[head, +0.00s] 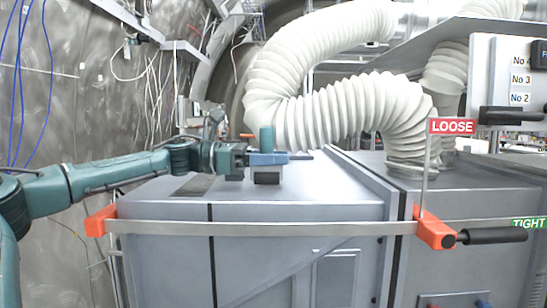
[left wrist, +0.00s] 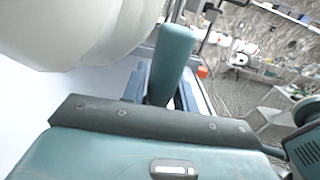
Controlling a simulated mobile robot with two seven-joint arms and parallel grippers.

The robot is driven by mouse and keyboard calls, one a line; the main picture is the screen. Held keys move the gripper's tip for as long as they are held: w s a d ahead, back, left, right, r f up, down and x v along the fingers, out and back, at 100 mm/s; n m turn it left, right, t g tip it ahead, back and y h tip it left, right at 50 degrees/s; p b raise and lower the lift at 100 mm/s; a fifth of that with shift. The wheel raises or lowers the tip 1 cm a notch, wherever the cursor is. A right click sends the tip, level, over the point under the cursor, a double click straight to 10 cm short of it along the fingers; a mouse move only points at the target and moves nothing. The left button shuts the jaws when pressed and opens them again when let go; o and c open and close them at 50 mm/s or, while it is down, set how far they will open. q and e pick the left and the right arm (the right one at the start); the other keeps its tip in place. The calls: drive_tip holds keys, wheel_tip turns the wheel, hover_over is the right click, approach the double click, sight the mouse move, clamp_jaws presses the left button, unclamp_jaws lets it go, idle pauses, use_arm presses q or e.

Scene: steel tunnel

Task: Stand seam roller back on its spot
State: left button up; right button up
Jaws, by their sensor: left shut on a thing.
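The seam roller (head: 266,138) shows as an upright teal cylinder above blue parts, with a dark grey block below them. My left gripper (head: 262,158) is shut on it over the grey cabinet top (head: 320,184). In the left wrist view the teal cylinder (left wrist: 172,62) stands between blue pieces beyond my gripper's dark front bar, slightly tilted in the picture. I cannot tell whether the roller's underside touches the top. A dark flat patch (head: 194,186) lies on the top, left of the roller. My right gripper is out of view.
A thick white ribbed hose (head: 310,112) curves close behind and right of the roller. A steel bar (head: 260,228) with orange ends crosses the cabinet front. Red LOOSE (head: 452,126) and green TIGHT (head: 529,223) signs are at right. The cabinet top right of the roller is clear.

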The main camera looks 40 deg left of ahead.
use_arm(q)
drive_tip(key=shift+f, duration=0.15)
drive_tip(key=o, duration=1.2)
drive_tip(key=shift+c, duration=0.2)
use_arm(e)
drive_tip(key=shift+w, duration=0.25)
use_arm(q)
drive_tip(key=b+v, duration=0.5)
drive_tip(key=v, duration=0.7)
drive_tip(key=shift+s+a+b, duration=0.35)
drive_tip(key=shift+a, duration=0.05)
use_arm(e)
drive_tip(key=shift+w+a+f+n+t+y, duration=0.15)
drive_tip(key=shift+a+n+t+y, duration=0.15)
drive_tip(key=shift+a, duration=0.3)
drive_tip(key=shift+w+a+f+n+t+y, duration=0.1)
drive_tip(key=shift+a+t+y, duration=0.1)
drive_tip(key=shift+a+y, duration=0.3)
